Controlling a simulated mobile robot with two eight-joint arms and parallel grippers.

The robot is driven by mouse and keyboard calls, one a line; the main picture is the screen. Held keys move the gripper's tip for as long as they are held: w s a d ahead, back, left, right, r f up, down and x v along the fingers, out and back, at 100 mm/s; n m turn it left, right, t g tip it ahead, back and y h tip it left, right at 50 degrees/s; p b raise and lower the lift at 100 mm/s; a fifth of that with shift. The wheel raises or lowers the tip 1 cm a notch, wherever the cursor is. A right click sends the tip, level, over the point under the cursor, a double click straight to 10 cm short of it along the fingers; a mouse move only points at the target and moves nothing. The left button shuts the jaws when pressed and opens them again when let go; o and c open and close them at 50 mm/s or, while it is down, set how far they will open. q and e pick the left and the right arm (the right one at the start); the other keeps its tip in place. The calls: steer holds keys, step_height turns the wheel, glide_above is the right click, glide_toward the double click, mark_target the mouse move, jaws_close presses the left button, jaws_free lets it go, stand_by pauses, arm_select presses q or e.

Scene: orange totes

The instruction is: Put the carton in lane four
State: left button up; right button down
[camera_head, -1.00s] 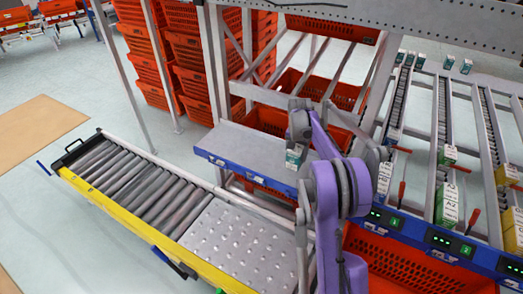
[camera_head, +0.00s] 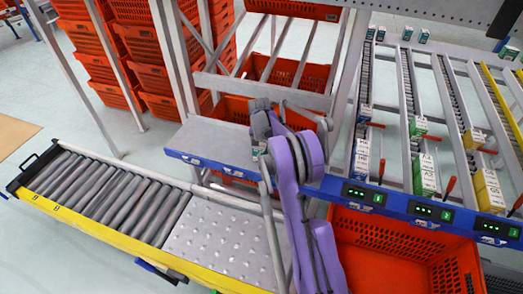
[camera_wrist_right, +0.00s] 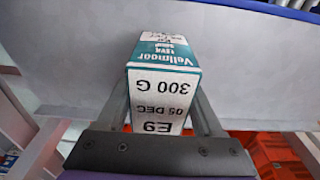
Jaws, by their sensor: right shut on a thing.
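My right gripper (camera_wrist_right: 165,125) is shut on a white and teal carton (camera_wrist_right: 163,80) marked "Vellmoor", "300 G", "05 DEC" and "E9". The right wrist view shows the carton between the fingers, over a grey surface. In the head view my right gripper (camera_head: 262,142) is over the grey shelf (camera_head: 212,138) left of the lanes, with the carton mostly hidden by the arm. The lanes slope down to a blue front rail (camera_head: 400,206) with green-lit displays (camera_head: 363,195). Which lane is four cannot be read. My left gripper is not in view.
Several cartons stand in the lanes, including green and white (camera_head: 424,174) and yellow and white ones (camera_head: 487,190). An orange tote (camera_head: 395,245) sits below the rail. A roller conveyor (camera_head: 100,195) lies at left. Metal posts and stacked orange totes (camera_head: 90,65) stand behind.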

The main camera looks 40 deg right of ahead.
steer(key=shift+f, duration=0.8)
steer(key=shift+f, duration=0.1)
jaws_free()
